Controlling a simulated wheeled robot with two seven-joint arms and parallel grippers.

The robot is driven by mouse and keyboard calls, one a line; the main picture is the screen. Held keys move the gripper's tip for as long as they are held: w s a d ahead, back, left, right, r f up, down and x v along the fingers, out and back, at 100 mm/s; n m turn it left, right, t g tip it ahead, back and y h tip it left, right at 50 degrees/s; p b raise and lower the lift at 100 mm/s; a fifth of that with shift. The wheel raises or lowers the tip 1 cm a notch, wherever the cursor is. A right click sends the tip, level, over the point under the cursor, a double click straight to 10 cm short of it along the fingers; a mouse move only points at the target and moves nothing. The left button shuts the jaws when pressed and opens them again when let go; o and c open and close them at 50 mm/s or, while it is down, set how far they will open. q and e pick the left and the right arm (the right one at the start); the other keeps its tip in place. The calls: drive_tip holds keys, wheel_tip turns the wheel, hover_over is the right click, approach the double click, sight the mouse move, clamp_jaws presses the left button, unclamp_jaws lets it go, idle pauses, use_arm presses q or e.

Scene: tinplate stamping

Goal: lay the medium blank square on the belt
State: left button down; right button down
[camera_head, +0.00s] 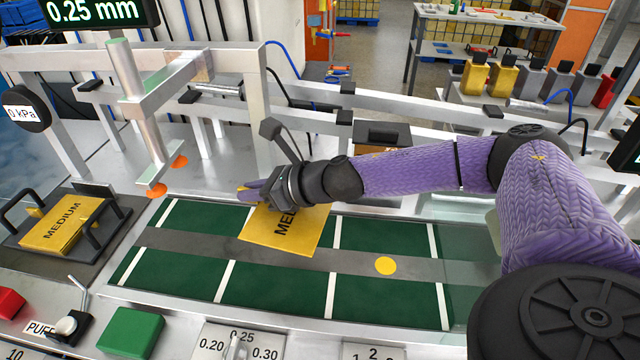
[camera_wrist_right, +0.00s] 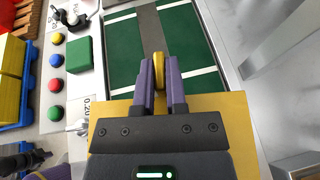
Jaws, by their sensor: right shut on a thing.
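The medium blank (camera_head: 300,240) is a flat yellow sheet with black lettering, partly covered by my right gripper. My right gripper (camera_head: 250,194) is shut on it; in the right wrist view a yellow piece shows between the purple fingers (camera_wrist_right: 158,75), and the sheet (camera_wrist_right: 240,125) spreads out beneath the gripper. The sheet is over the green belt (camera_head: 380,297), across its grey middle strip, and looks slightly turned against the belt's lines. I cannot tell whether it touches the belt. My left gripper is not in view.
A yellow MEDIUM stack (camera_head: 55,238) sits in a black-handled holder at left. A post with orange suction cups (camera_head: 157,190) stands over the belt's far-left side. A green button (camera_head: 130,332) is in front.

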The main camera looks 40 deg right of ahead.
sight(285, 255)
drive_tip(key=shift+s+d+f+n, duration=0.3)
drive_tip(key=shift+s+d+f, duration=0.15)
drive_tip(key=shift+f, duration=0.25)
drive_tip(key=shift+n+g+y, duration=0.6)
drive_tip(key=shift+y, duration=0.2)
drive_tip(key=f+b, duration=0.1)
drive_tip(key=f, duration=0.3)
drive_tip(key=s+d+f+b, duration=0.1)
drive_tip(key=f, duration=0.3)
drive_tip(key=s+f+b, duration=0.1)
drive_tip(key=f, duration=0.3)
drive_tip(key=shift+s+d+f, duration=0.15)
drive_tip(key=shift+s+d, duration=0.1)
drive_tip(key=shift+d, duration=0.1)
drive_tip(key=shift+f+b, duration=0.15)
drive_tip(key=shift+b, duration=0.25)
drive_tip(key=c, duration=0.7)
unclamp_jaws()
